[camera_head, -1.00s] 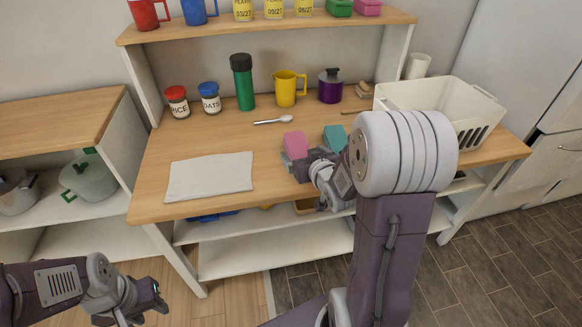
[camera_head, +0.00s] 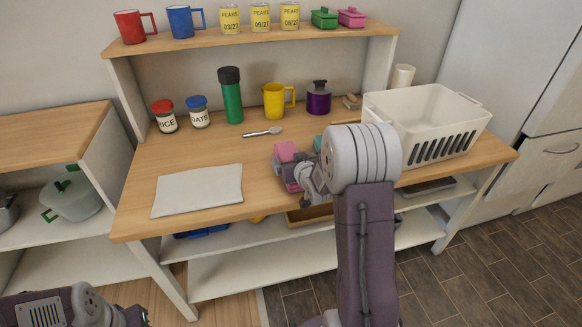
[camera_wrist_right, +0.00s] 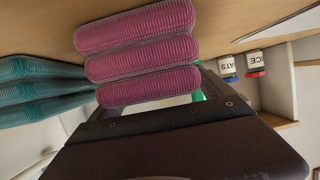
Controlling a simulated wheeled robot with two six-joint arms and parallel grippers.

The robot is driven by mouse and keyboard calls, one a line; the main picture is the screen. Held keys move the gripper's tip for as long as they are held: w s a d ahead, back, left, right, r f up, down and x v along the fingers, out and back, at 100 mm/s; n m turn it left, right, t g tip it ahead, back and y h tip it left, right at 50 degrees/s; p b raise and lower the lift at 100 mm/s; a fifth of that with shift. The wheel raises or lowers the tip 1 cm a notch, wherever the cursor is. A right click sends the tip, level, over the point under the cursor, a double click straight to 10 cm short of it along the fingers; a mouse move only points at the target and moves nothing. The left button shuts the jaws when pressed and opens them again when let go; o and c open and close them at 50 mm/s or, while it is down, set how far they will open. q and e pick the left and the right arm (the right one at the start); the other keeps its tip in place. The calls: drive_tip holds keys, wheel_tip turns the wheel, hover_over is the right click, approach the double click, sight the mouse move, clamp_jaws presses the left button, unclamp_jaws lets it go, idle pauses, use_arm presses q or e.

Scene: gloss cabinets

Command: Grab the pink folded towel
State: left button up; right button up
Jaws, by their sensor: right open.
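The pink folded towel (camera_head: 285,150) lies on the wooden counter. In the right wrist view the pink towel (camera_wrist_right: 140,45) shows as stacked ribbed folds, close in front of my right gripper. My right gripper (camera_head: 289,175) is open at the near side of the towel; I cannot tell whether its fingers touch it. A teal folded towel (camera_head: 318,143) is to the right, mostly hidden behind my right arm, and shows in the wrist view (camera_wrist_right: 40,90). My left gripper (camera_head: 136,316) is low at the bottom left, away from the counter, its jaws unclear.
A flat white cloth (camera_head: 198,189) lies left of the towel, and a spoon (camera_head: 262,132) behind it. Jars, a green bottle (camera_head: 231,95), a yellow mug (camera_head: 274,100) and a purple pot (camera_head: 318,98) stand along the back. A white basket (camera_head: 425,120) stands at the right.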

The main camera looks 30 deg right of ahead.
sight(292, 159)
drive_tip(key=shift+r, duration=0.1)
drive_tip(key=c, duration=1.6)
wheel_tip(292, 159, up, 5)
drive_tip(key=shift+f+p, duration=0.15)
drive_tip(key=shift+p, duration=0.9)
drive_tip(key=s+d+r+p, duration=0.2)
drive_tip(key=s+r, duration=0.1)
drive_tip(key=s, duration=0.2)
drive_tip(key=s+d+r+p, duration=0.2)
drive_tip(key=s+r, duration=0.1)
drive_tip(key=s, duration=0.3)
drive_tip(key=shift+d, duration=0.3)
